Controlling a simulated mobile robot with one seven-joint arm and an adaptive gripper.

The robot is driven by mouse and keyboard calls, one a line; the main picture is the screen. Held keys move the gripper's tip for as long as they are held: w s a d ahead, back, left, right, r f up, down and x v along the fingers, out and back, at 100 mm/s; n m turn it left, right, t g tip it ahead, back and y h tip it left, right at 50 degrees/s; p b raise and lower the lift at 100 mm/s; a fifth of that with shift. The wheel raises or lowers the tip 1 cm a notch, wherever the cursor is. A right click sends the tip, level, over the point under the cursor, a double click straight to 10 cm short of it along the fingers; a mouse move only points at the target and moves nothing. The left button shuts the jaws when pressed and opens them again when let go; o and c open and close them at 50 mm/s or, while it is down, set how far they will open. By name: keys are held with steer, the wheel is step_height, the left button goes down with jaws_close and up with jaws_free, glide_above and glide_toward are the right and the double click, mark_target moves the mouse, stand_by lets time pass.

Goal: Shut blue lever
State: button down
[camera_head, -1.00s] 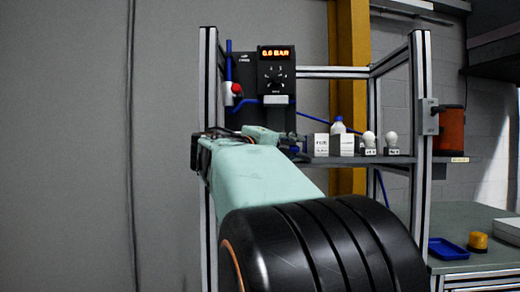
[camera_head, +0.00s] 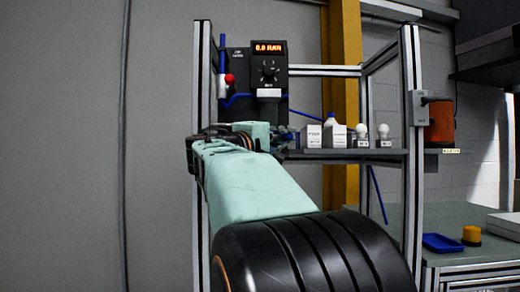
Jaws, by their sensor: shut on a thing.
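A blue upright bar (camera_head: 222,54), which may be the blue lever or a tube, stands at the rack's left post. A red knob (camera_head: 229,78) on a white fitting is just below it. To their right is a black gauge (camera_head: 269,72) with an orange display reading about 0.0 BAR. My gripper (camera_head: 287,141) is below the gauge, at the left end of the shelf. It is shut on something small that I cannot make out. My own forearm and wrist hide much of it, and the fingertips are dark and tiny.
The shelf (camera_head: 345,153) holds white boxes (camera_head: 314,136), a bottle and bulb-like items (camera_head: 384,133). A blue tube (camera_head: 308,115) runs behind. An orange-brown box (camera_head: 439,121) is on the right post. A blue tray (camera_head: 442,243) and yellow piece (camera_head: 471,235) sit on the bench.

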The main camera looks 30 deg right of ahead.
stand_by(0.3)
steer(key=c, duration=1.9)
jaws_free()
steer(key=shift+a, duration=0.1)
steer(key=v, duration=1.2)
